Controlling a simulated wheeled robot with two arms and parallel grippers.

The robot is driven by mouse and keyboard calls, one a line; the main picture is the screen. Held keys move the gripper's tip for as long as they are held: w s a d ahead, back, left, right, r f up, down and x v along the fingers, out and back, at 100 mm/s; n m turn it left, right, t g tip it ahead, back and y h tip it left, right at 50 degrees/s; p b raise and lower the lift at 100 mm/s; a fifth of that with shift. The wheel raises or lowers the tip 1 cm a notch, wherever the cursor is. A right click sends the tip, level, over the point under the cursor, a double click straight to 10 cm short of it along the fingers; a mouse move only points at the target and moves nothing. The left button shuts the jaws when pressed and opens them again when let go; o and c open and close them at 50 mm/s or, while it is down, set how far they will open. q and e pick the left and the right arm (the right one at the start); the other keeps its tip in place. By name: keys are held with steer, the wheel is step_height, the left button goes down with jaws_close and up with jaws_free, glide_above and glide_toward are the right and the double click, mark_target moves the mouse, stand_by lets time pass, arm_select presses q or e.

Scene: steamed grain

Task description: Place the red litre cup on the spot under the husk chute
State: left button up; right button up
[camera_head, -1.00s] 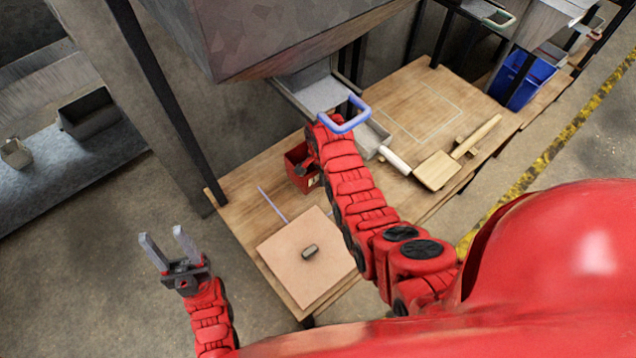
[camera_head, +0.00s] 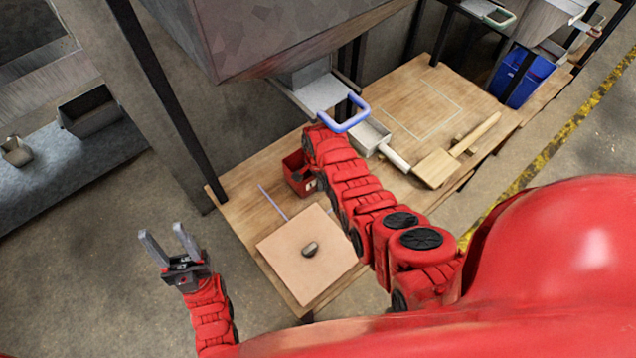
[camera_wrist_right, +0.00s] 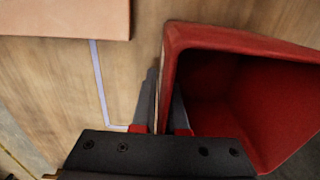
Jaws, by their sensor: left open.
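The red litre cup (camera_head: 296,176) is on or just above the wooden table (camera_head: 240,187), left of my right arm; I cannot tell whether it touches. In the right wrist view the cup (camera_wrist_right: 215,40) fills the right side, its mouth showing. My right gripper (camera_wrist_right: 165,95) has one finger outside and one inside the cup's wall, close together on it. In the head view its fingers are hidden. A pale violet line (camera_head: 272,203) marks the table beside the cup; its corner shows in the wrist view (camera_wrist_right: 103,100). My left gripper (camera_head: 167,240) is open and empty, left of the table.
A metal chute with a blue handle (camera_head: 345,122) hangs above the table behind the cup. A tan board (camera_head: 290,275) with a small dark object (camera_head: 310,249) lies in front. A metal scoop (camera_head: 372,137) and wooden paddle (camera_head: 437,168) lie right. A white outlined square (camera_head: 420,110) is clear.

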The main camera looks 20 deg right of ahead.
steer(key=shift+o, duration=1.4)
steer(key=shift+r, duration=0.15)
steer(key=shift+r, duration=0.15)
steer(key=shift+r+b, duration=0.4)
steer(key=shift+r, duration=3.25)
